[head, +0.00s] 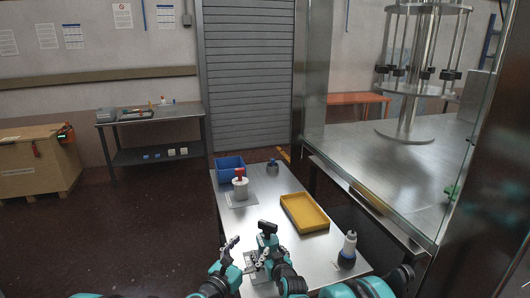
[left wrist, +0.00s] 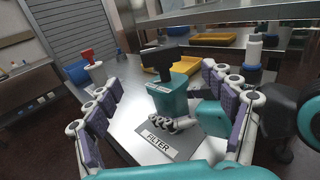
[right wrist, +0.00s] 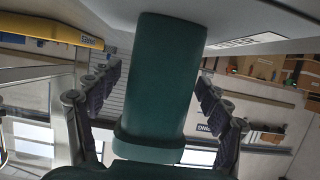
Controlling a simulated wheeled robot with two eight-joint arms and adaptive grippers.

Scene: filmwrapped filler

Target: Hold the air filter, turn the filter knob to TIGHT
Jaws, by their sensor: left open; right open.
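The air filter has a teal body (head: 269,241) and a black T-shaped knob (left wrist: 166,56) on top. It stands upright near the table's front edge, beside a plate marked FILTER (left wrist: 157,143). My left gripper (head: 244,254) is open and empty. In the left wrist view the filter and knob show ahead, between its spread fingers, apart from them. My right gripper (right wrist: 155,78) is open with its fingers on either side of the filter body (right wrist: 160,80). I cannot tell whether they touch it. The knob is hidden in the right wrist view.
A yellow tray (head: 286,202) lies right of the table's middle. A blue bin (head: 229,161) and a white canister with a red top (head: 240,187) stand at the far left. A white-topped bottle (head: 349,243) stands front right. Some bare tabletop lies between them.

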